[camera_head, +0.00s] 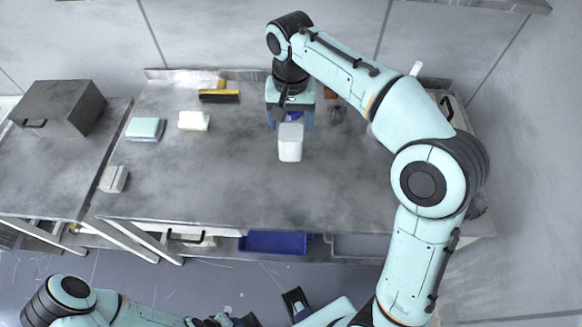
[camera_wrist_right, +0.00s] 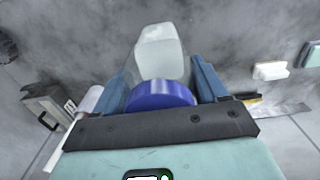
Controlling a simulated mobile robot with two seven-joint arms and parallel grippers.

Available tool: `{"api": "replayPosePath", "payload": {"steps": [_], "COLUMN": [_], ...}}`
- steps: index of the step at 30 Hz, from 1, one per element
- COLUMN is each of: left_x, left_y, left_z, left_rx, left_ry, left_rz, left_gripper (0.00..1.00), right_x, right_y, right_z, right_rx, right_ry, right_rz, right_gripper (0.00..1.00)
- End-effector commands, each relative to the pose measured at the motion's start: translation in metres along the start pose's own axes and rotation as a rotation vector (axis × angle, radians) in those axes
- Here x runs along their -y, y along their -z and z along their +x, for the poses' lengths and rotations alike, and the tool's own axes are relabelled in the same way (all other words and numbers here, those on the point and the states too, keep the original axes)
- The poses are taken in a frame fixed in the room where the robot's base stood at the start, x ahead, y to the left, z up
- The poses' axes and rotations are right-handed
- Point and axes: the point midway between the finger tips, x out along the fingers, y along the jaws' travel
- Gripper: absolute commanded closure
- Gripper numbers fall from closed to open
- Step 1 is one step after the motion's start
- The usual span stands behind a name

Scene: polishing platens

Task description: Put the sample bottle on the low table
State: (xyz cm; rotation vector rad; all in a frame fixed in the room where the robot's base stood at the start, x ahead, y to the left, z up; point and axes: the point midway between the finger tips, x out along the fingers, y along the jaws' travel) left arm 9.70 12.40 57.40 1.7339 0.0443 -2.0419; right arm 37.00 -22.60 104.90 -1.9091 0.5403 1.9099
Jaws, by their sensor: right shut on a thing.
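The sample bottle (camera_head: 290,148) is a pale, whitish bottle with a blue cap, over the middle of the large grey bench. In the right wrist view its body (camera_wrist_right: 160,55) extends beyond the blue cap (camera_wrist_right: 160,95), between the blue fingers. My right gripper (camera_head: 291,118) is shut on the bottle at its cap end. I cannot tell whether the bottle's base touches the bench. Two grey work surfaces show, the large bench (camera_head: 220,185) and a side table (camera_head: 45,185) at the left; which is the low table is not certain. My left arm shows at the bottom edge; its fingers are not clear.
On the bench are a yellow-handled brush (camera_head: 219,96), a white block (camera_head: 194,121), a green-and-white pad (camera_head: 145,129) and a small pale block (camera_head: 113,179). A grey metal box (camera_head: 62,106) stands on the side table. A blue bin (camera_head: 272,243) is below the bench. The bench's front middle is clear.

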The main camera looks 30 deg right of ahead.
Motion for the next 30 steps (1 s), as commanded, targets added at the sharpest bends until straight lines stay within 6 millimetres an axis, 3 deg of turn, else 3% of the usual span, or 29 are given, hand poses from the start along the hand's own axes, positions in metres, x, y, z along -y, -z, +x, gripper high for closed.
{"api": "replayPosePath", "payload": {"steps": [1,6,12,17,24,30], "left_x": [0.003,0.006,0.009,0.009,0.011,0.011], "left_y": [-0.001,-0.002,-0.003,-0.003,-0.003,-0.003], "left_z": [0.007,0.016,0.023,0.024,0.029,0.03], "left_rx": [0.003,0.006,0.009,0.009,0.011,0.011], "left_ry": [0.001,0.002,0.003,0.003,0.003,0.003], "left_rz": [-0.001,-0.002,-0.003,-0.003,-0.003,-0.003], "left_gripper": [0.57,0.57,0.57,0.57,0.57,0.57], "right_x": [-0.001,-0.001,-0.001,0.0,0.0,0.0], "right_y": [-0.001,-0.001,0.0,0.001,0.0,0.001], "right_z": [0.018,0.064,0.103,0.116,0.15,0.157], "right_rx": [0.004,0.004,0.001,-0.001,0.001,-0.002], "right_ry": [-0.003,-0.004,-0.001,0.0,-0.002,0.001], "right_rz": [0.0,0.0,0.0,0.0,-0.002,-0.001], "right_gripper": [0.89,0.89,0.89,0.89,0.89,0.89]}}
